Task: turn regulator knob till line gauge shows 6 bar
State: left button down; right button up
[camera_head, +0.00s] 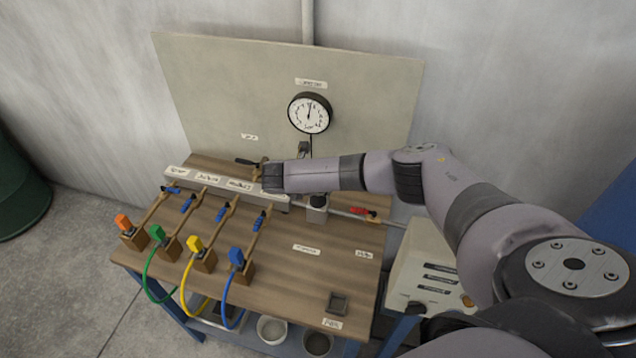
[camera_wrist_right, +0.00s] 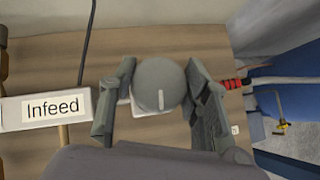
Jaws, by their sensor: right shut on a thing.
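The line gauge (camera_head: 310,112) is a round white dial with a black rim on the back panel. Its needle points nearly straight up; its figures are too small to read. My left gripper is out of view.
A red valve handle (camera_head: 362,211) lies right of the knob, and the Infeed label (camera_wrist_right: 53,107) left of it. Several coloured valves, including a blue one (camera_head: 237,257), line the bench's left side. A grey control box (camera_head: 425,265) stands at right. The bench's middle (camera_head: 285,275) is clear.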

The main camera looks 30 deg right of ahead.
jog(key=shift+w+d+r+m, duration=0.1)
jog(key=shift+w+r+m, duration=0.05)
jog(key=shift+m, duration=0.25)
jog(key=o, duration=1.2)
jog(key=shift+g, duration=0.3)
jog(key=v, duration=1.2)
